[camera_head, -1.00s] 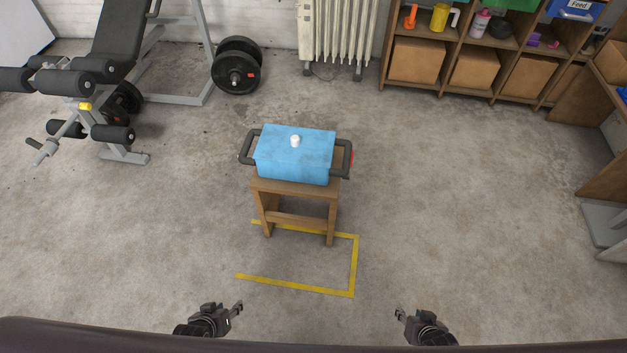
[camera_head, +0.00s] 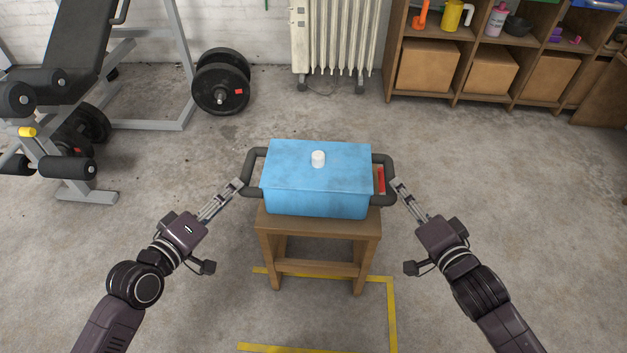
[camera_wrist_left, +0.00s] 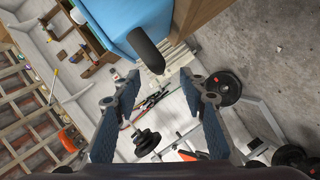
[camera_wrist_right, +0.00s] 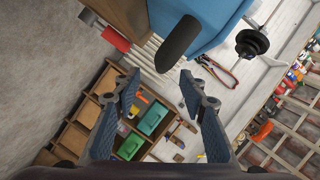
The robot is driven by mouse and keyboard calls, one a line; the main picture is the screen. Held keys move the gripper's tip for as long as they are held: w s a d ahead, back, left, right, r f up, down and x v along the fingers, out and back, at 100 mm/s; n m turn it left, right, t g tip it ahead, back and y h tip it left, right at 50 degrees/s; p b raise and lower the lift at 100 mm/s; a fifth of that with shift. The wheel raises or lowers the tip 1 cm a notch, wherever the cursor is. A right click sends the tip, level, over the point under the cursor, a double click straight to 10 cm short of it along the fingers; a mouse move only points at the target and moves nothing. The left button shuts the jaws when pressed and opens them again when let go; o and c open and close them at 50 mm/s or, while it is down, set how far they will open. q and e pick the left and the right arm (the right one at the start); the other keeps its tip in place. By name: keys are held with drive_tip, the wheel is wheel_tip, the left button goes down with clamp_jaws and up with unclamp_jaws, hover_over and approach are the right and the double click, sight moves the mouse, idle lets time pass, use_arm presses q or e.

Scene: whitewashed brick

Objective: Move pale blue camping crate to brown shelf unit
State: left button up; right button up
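The pale blue crate (camera_head: 318,178) with a white knob on its lid sits on a small wooden stool (camera_head: 318,232). It has a dark handle on each side. My left gripper (camera_head: 238,184) is at the crate's left handle (camera_head: 252,172). In the left wrist view the fingers are open, with the handle (camera_wrist_left: 147,50) just ahead of and between the tips. My right gripper (camera_head: 396,184) is at the right handle (camera_head: 388,172). In the right wrist view the fingers are open and the handle (camera_wrist_right: 178,45) lies just beyond the tips. The brown shelf unit (camera_head: 450,95) stands at the back right.
The shelf's lower row holds cardboard boxes (camera_head: 428,66); its upper row holds a yellow jug (camera_head: 452,14), a pink bottle (camera_head: 497,18) and other items. A radiator (camera_head: 333,40) and weight plates (camera_head: 220,82) stand behind. Yellow tape (camera_head: 392,315) marks the floor. The floor at right is clear.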

sight(246, 174)
use_arm(q)
drive_tip(key=shift+w+r, duration=0.15)
drive_tip(key=shift+r, duration=0.15)
use_arm(e)
drive_tip(key=shift+w+a+r, duration=0.1)
drive_tip(key=shift+w+r, duration=0.1)
drive_tip(key=shift+r, duration=0.05)
